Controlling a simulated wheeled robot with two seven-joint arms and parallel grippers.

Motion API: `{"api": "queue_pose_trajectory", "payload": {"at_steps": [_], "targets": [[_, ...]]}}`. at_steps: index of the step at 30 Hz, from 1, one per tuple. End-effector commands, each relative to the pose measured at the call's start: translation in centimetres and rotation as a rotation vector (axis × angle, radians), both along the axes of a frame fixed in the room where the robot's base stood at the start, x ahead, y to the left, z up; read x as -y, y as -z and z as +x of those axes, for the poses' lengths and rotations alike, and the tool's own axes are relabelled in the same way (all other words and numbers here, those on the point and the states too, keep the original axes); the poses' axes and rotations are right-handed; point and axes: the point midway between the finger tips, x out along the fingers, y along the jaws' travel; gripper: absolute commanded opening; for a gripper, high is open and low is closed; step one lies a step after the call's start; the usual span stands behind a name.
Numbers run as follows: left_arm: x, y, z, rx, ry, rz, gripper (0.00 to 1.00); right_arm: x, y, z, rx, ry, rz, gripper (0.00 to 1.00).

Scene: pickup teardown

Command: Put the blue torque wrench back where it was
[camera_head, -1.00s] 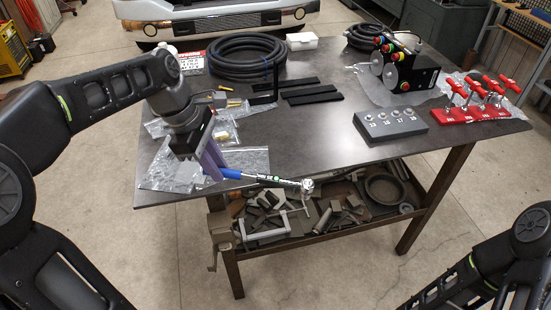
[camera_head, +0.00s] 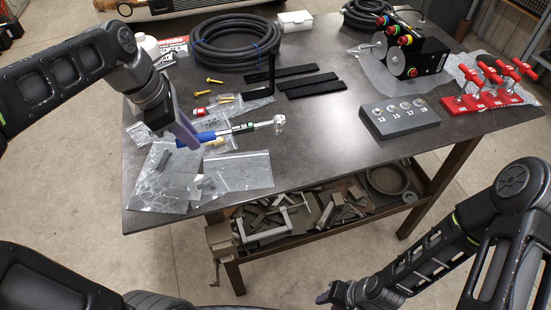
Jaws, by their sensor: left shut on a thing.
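The blue torque wrench (camera_head: 240,129) has a blue handle, a green mark and a silver head that points right. My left gripper (camera_head: 186,138) is shut on its blue handle, above the left part of the dark table (camera_head: 320,142). Clear plastic bags lie under and around the wrench; I cannot tell whether it touches them. My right gripper (camera_head: 330,294) is low at the bottom, in front of the table and away from the wrench. Whether its jaws are open is not clear.
Clear bags (camera_head: 244,172) lie at the left front. Black strips (camera_head: 306,84) and a hose coil (camera_head: 235,42) lie behind. The table's front middle is clear.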

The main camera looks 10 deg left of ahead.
Motion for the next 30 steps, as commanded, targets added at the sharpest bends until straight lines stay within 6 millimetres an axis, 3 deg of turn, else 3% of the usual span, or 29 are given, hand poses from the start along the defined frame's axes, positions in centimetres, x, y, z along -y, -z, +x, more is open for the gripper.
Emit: {"api": "queue_pose_trajectory", "payload": {"at_steps": [10, 21, 30], "targets": [[0.0, 0.2, 0.0, 0.001, 0.001, -0.001, 0.00, 0.0, 0.0, 0.0, 0.000, 0.000, 0.000, 0.36], [0.0, 5.6, 0.0, -0.001, 0.001, 0.000, 0.00, 0.0, -0.3, 0.0, -0.001, 0.001, -0.001, 0.36], [0.0, 6.2, 0.1, 0.002, 0.001, -0.001, 0.00, 0.0, -0.3, 0.0, -0.001, 0.001, -0.001, 0.36]]}}
